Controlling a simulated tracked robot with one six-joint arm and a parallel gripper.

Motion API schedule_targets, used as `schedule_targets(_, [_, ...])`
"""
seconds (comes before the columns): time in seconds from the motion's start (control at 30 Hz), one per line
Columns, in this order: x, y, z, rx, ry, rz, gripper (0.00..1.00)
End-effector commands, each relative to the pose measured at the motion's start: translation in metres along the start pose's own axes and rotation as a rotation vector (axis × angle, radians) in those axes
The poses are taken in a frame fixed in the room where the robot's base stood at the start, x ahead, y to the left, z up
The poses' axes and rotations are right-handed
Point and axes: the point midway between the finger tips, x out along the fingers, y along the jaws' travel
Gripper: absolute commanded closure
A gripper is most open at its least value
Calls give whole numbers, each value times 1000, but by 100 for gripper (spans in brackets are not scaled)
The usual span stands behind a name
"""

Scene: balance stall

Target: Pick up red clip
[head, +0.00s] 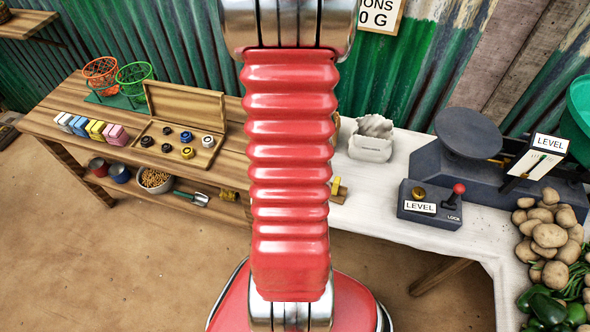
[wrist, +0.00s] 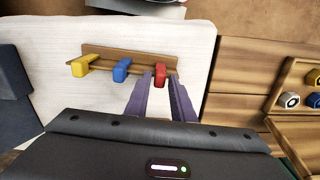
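The red clip (wrist: 160,74) sits at the right end of a wooden rail (wrist: 105,55) in the wrist view, on the white cloth. A blue clip (wrist: 121,70) and a yellow clip (wrist: 80,67) sit to its left on the same rail. My gripper (wrist: 161,82) is open, with its two purple-grey fingers pointing at the red clip. The clip appears in line with the gap between the fingertips; whether they touch it I cannot tell. In the head view my arm hides the gripper and the red clip; the yellow clip (head: 336,185) shows beside the arm.
A dark lever box (head: 430,208) and a scale (head: 470,140) stand right of the rail, with potatoes (head: 550,235) beyond. A white paper bag (head: 371,140) stands behind. On the wooden bench to the left are an open wooden box (head: 170,152) and coloured blocks (head: 100,130).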

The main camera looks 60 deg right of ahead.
Motion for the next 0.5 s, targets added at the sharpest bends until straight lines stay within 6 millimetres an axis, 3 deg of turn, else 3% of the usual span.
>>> schedule_targets(0.3, [0,0,0,0,0,0,100])
schedule_targets(0.5, [0,0,0,0,0,0,100])
